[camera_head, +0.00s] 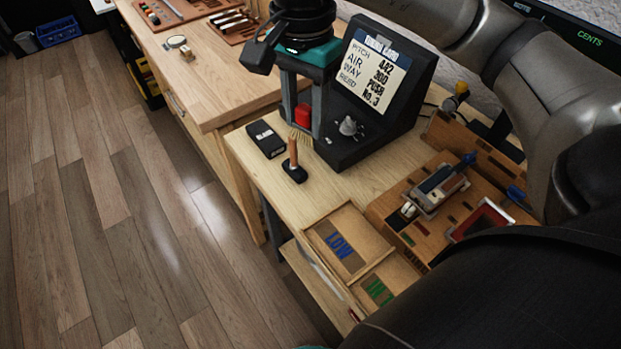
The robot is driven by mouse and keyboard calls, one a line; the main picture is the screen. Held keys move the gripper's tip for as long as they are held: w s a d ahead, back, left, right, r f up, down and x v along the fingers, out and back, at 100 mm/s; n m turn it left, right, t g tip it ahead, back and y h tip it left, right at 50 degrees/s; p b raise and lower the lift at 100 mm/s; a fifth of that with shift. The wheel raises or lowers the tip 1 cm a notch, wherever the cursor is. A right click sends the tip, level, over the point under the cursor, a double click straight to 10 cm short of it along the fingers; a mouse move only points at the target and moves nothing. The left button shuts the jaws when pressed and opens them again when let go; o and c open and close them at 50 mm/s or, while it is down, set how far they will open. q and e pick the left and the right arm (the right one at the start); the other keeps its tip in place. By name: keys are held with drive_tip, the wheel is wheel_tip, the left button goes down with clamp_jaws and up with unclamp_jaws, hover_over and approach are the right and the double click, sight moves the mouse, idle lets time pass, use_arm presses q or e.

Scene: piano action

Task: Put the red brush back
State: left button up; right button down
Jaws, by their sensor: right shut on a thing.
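My right gripper (302,120) points down over the light wooden bench, just left of the black display unit. Its fingers are shut on the red brush (303,115), whose red body shows between them. Tan bristles seem to hang below it, close to a brown upright handle. That handle (293,152) stands on a small black base (294,173) on the bench, just below the gripper in the picture. I cannot tell whether the brush touches it. My left gripper is not in view.
A black box (266,139) lies left of the gripper. The display unit (363,95) with a knob stands close on the right. Bare bench shows between.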

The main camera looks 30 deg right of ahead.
drive_tip(key=f+m+b, duration=0.1)
drive_tip(key=f, duration=0.5)
drive_tip(key=f+m+b, duration=0.1)
drive_tip(key=f, duration=0.6)
drive_tip(key=d+f+m+b, duration=0.1)
drive_tip(key=f+b, duration=0.1)
drive_tip(key=f, duration=0.4)
drive_tip(key=shift+d+f, duration=0.1)
drive_tip(key=shift+f, duration=0.15)
drive_tip(key=shift+f, duration=0.1)
drive_tip(key=shift+c, duration=2.1)
unclamp_jaws()
drive_tip(key=shift+m, duration=0.3)
wheel_tip(320, 180, up, 12)
drive_tip(key=p, duration=0.2)
